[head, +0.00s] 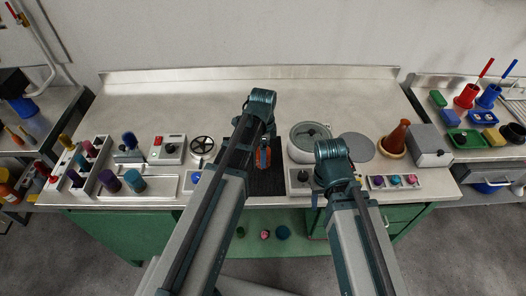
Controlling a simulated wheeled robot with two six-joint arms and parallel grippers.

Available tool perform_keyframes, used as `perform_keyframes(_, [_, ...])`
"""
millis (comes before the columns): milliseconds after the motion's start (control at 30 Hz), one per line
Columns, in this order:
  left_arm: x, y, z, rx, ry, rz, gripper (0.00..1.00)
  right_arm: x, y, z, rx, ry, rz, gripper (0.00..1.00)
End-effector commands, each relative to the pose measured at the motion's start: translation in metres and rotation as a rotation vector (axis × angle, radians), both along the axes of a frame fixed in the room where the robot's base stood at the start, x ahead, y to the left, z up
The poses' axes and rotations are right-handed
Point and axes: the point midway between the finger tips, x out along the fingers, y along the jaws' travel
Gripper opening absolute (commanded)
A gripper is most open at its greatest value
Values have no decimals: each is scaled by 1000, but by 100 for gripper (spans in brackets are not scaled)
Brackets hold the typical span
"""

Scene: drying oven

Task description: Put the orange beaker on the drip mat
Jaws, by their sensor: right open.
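The black mat (266,185), likely the drip mat, lies at the bench's front middle, partly hidden by my left arm. My left gripper is mostly hidden behind its arm and its fingers are not clear. My right gripper (316,194) is open, small and partly hidden by its own arm, to the right of the mat.
A round white pot (308,141), a grey disc (357,146) and a brown cone-shaped thing (396,138) stand to the right. A handwheel (202,147), a switch box (168,149) and racks with coloured pieces (90,165) stand to the left. The back of the bench is clear.

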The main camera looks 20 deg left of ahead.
Motion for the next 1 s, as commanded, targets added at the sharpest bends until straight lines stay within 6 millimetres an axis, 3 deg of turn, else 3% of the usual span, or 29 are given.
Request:
perform_keyframes(600, [0,0,95,0,0,0,92,0,0,95,0,0,1,50])
perform_keyframes(800, [0,0,111,0,0,0,92,0,0,111,0,0,2,50])
perform_keyframes(1000, [-2,-2,111,1,0,7,92,0,0,111,0,0,2,50])
